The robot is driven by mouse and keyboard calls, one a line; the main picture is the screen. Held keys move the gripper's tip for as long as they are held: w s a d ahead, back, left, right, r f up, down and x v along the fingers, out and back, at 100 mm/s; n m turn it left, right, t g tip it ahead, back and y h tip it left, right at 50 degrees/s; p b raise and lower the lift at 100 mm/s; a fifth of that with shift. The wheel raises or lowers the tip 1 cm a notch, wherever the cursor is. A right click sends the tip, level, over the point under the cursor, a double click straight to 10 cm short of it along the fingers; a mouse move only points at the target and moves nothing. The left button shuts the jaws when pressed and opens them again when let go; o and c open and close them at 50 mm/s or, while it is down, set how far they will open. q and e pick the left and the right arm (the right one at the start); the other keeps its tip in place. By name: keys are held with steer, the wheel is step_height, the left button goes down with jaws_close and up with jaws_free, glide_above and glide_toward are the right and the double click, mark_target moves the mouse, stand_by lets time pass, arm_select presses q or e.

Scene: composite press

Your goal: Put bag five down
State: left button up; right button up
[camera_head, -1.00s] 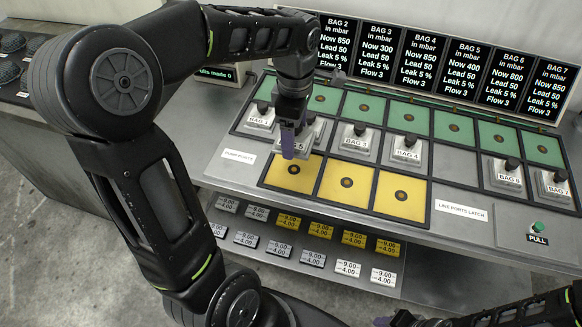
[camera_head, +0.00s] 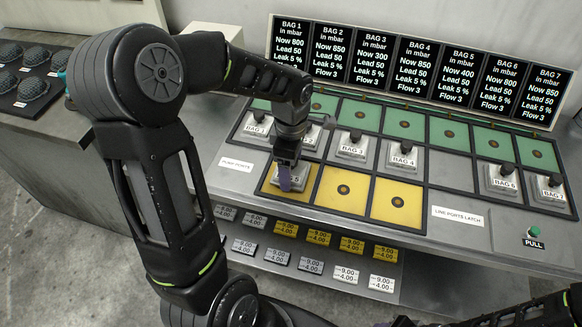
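The bag five block (camera_head: 298,184), a small grey block with a white label ending in 5, is at the leftmost yellow square (camera_head: 269,188) of the front row. My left gripper (camera_head: 286,182) is over it, its purple fingers around the block's knob, which they hide. The block looks level and at or very near the square's surface; I cannot tell whether it fully rests there. My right gripper (camera_head: 392,323) shows only as a sliver at the bottom edge; its fingers cannot be made out.
Bag 1 (camera_head: 256,128), bag 3 (camera_head: 352,148) and bag 4 (camera_head: 402,157) blocks stand behind, with bag 2 partly hidden. Bag 6 (camera_head: 499,182) and bag 7 (camera_head: 548,191) stand at right. Two yellow squares (camera_head: 343,190) beside bag five are empty. A display (camera_head: 408,68) stands at the back.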

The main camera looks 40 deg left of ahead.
arm_select(q)
steer(key=shift+f, duration=0.45)
steer(key=shift+f, duration=0.15)
steer(key=o, duration=1.3)
step_height(320, 180, up, 12)
steer(key=shift+r, duration=0.2)
